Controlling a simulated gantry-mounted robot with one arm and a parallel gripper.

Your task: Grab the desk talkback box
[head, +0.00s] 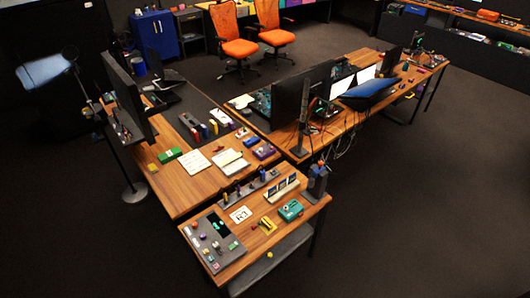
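I cannot tell for certain which item is the desk talkback box. A small teal box (291,209) sits on the right part of the near wooden desk (250,257). A yellow item (267,225) lies just left of it. A grey control panel (212,245) with a dark screen and coloured knobs or buttons lies at that desk's left side. A green box (168,156) lies on the left desk behind. All are small here, and their labels cannot be read. My gripper does not show in the head view.
A white card (240,214) and a rack of small screens (280,187) share the near desk. A dark upright device (317,183) stands at its right corner. Monitors (124,98) stand on the desks behind. Orange chairs (272,30) are at the back. Dark floor lies open at right.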

